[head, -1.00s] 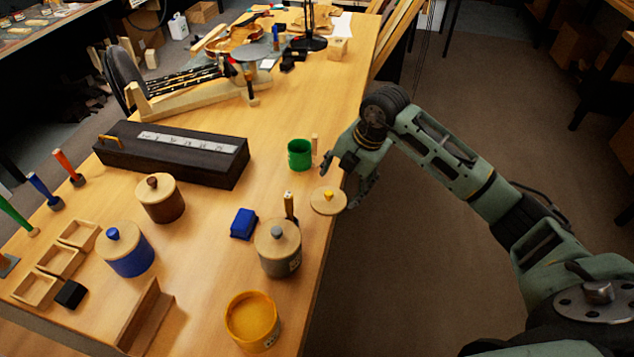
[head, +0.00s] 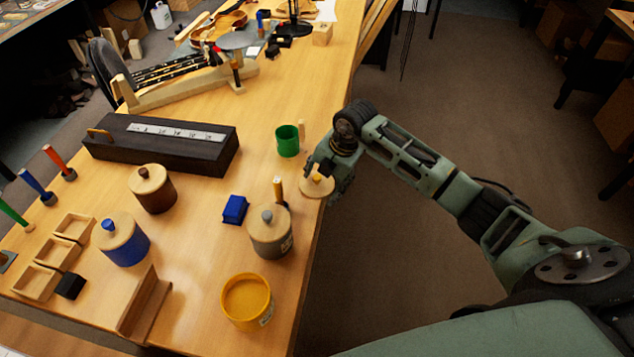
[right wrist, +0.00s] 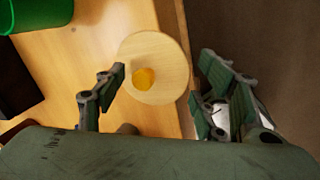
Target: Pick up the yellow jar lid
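The yellow jar lid (head: 317,186) is a round pale wooden disc with a yellow knob. It lies at the right edge of the bench. In the right wrist view the lid (right wrist: 154,70) sits just beyond and between the fingers, its knob uppermost. My right gripper (head: 328,176) is over the lid, with fingers spread; the right wrist view shows the gripper (right wrist: 160,90) open and nothing between the fingertips gripped. The open yellow jar (head: 247,302) stands at the front of the bench. My left gripper is not in view.
A green cup (head: 288,141) stands left of the lid. A grey-knobbed jar (head: 270,232) and a blue block (head: 235,209) are nearer the front. A dark case (head: 160,146) lies farther left. The bench's right edge drops to open floor.

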